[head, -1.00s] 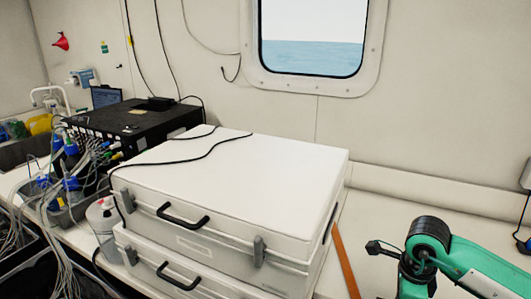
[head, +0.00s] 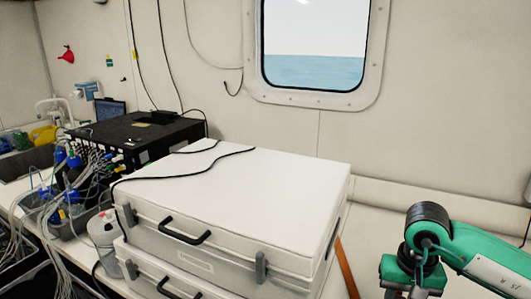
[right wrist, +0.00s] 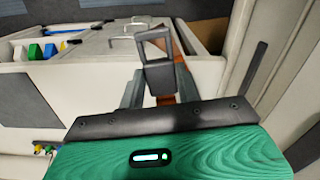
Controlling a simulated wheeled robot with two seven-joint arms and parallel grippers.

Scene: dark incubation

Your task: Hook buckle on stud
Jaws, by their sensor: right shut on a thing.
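The buckle (right wrist: 157,72) is a dark grey piece with an open rectangular loop at its top. My right gripper (right wrist: 158,90) is shut on its lower body, one finger on each side, in the right wrist view. An orange-brown strap (right wrist: 186,82) runs behind the buckle there; an orange-brown strap also shows in the head view (head: 347,268), beside the white cases. In the head view my right arm comes in at the lower right, with the fingertips out of frame. I cannot make out the stud. My left gripper is not in view.
Two stacked white cases (head: 250,190) with black handles fill the middle of the bench, a black cable across the top one. A black instrument box (head: 135,130) and tangled tubes (head: 60,205) stand at left. The bench right of the cases looks mostly clear.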

